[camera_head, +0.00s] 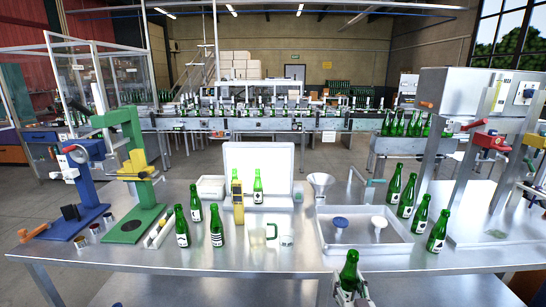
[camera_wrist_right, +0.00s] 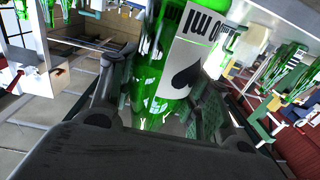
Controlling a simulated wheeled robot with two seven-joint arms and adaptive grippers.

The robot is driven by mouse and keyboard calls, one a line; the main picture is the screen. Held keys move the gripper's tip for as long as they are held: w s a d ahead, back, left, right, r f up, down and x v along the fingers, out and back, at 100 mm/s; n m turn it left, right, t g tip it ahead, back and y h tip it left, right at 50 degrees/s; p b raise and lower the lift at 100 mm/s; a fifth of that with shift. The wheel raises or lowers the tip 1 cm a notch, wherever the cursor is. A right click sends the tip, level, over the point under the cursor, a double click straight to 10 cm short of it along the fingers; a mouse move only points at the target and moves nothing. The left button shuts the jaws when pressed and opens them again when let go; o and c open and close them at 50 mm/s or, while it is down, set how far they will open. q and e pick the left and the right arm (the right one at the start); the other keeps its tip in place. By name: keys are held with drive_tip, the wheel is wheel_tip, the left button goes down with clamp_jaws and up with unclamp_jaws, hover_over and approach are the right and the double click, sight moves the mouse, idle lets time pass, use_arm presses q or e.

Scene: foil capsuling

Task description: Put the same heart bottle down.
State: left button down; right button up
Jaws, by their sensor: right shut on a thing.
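My right gripper (camera_head: 350,292) is shut on a green bottle (camera_head: 349,268) at the bottom of the head view. The bottle looks about upright, its top showing in front of the table's near edge (camera_head: 290,271). In the right wrist view the bottle (camera_wrist_right: 165,70) stands between the fingers (camera_wrist_right: 160,112). Its white label (camera_wrist_right: 205,45) carries lettering and a black heart-like mark that looks upside down there. In the head view its lower part is hidden by the gripper and the frame edge. My left gripper is not in view.
Several green bottles stand on the steel table, among them one at left (camera_head: 182,226) and one at right (camera_head: 438,231). A shallow tray (camera_head: 362,250) holds a blue and a white knob. A glass mug (camera_head: 258,236) stands mid-table. The front strip of table is mostly clear.

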drive_tip(key=s+f, duration=0.5)
drive_tip(key=f, duration=0.2)
drive_tip(key=shift+s+f, duration=0.35)
drive_tip(key=shift+f, duration=0.05)
drive_tip(key=shift+a, duration=0.1)
idle(0.5)
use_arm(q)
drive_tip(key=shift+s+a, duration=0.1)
